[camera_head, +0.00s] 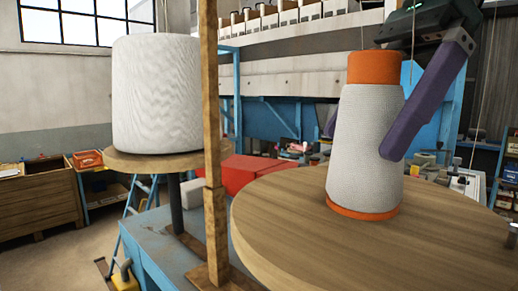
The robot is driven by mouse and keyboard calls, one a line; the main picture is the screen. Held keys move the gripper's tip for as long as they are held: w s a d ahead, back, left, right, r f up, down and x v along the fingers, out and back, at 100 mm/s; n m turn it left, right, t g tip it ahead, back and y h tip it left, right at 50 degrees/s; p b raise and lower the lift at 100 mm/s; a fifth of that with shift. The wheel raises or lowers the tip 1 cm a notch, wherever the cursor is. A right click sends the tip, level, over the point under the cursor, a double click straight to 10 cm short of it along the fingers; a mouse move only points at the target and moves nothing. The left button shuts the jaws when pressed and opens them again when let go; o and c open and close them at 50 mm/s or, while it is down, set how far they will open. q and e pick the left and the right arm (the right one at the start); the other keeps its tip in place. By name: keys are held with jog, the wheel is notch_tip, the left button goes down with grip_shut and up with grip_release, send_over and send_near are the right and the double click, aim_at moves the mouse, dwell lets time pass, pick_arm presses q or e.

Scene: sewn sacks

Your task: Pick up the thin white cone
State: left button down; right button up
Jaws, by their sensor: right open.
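The thin white cone (367,150) is a tapered spool of white yarn with an orange top and an orange base. It stands upright on the round wooden table (290,222) at the right. My right gripper (358,142) comes down from the upper right with its two purple fingers apart. One finger is in front of the cone's right side. The other shows only as a small part at the cone's left edge, mostly hidden behind it. The fingers straddle the cone, and I cannot tell whether they touch it. My left gripper is out of view.
A wide white spool (157,95) stands on a smaller round wooden stand (150,162) at the left. A vertical wooden post (212,130) rises between the two. A red box (247,173) lies behind the table. The tabletop around the cone is clear.

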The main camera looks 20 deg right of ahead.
jog(key=c, duration=1.3)
jog(key=shift+r, duration=0.15)
jog(key=shift+c, duration=0.2)
